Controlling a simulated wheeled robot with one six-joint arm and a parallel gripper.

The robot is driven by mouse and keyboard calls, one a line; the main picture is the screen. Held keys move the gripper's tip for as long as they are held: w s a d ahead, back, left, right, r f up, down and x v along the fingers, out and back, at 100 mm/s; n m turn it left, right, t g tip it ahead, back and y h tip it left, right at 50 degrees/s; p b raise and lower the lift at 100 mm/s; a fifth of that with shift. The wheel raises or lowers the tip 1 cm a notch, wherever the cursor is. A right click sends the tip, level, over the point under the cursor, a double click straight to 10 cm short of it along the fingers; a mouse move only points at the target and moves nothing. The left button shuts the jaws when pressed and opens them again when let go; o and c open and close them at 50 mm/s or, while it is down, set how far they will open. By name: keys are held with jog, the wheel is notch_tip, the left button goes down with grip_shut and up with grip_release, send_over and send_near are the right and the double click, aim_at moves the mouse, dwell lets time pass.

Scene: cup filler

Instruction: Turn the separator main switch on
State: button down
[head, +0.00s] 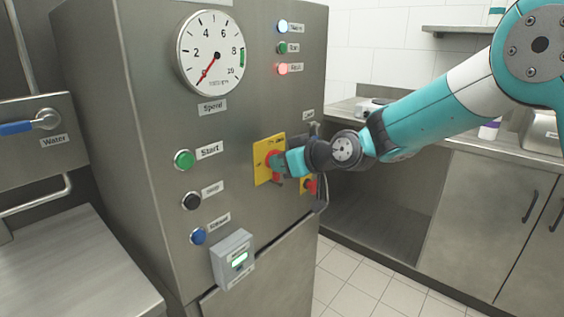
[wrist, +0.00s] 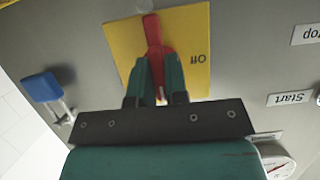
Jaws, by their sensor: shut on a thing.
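The separator main switch is a red rotary handle (head: 271,158) on a yellow plate (head: 260,149) on the steel cabinet's front. My gripper (head: 281,162) reaches it from the right. In the wrist view the plate (wrist: 120,35) fills the upper middle, and the red handle (wrist: 152,30) stands between my two teal fingers (wrist: 156,68). The fingers are shut on the handle. The word "Off" (wrist: 198,58) shows upside down on the plate, right of the handle. Part of the plate is hidden behind my fingers.
The speed gauge (head: 211,52) is above left. Green start (head: 184,159), black (head: 191,201) and blue (head: 198,236) buttons are at left. The top lamp (head: 282,27) and red lamp (head: 282,69) glow. A second red-yellow switch (head: 310,186) sits close beside my gripper.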

jog(key=c, duration=1.1)
grip_release()
jog(key=shift+c, duration=0.2)
jog(key=b+v, duration=0.2)
jog(key=v, duration=1.5)
jog(key=shift+r, duration=0.15)
jog(key=shift+s+d, duration=0.1)
jog(key=shift+s, duration=0.1)
